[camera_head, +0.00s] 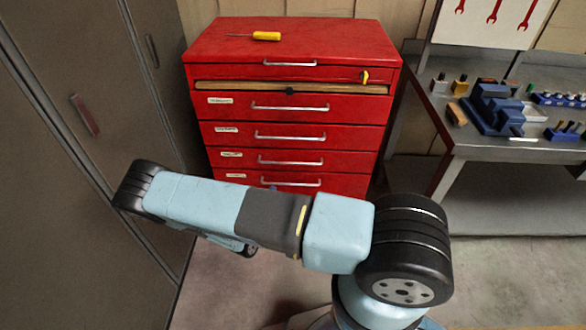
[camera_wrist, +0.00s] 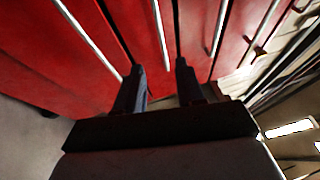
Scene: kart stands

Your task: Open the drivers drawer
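A red drawer cabinet (camera_head: 350,40) stands at the back, with several drawers with silver handles. Small labels sit at their left, too small to read, so I cannot tell which is the drivers drawer. The upper labelled drawer (camera_head: 350,107) has a tan strip showing above its front and looks slightly out; the lower drawers look shut. In the wrist view my gripper (camera_wrist: 160,67) is open, its two dark fingers apart in front of the red fronts. A silver handle (camera_wrist: 160,30) runs toward the space between the fingertips; contact is unclear. In the head view my arm hides most of my gripper.
A yellow-handled screwdriver (camera_head: 266,36) lies on the cabinet top. A yellow key (camera_head: 364,76) sticks out of the top drawer front. Grey lockers (camera_head: 60,150) stand close on the left. A metal workbench (camera_head: 490,150) with blue tools stands on the right.

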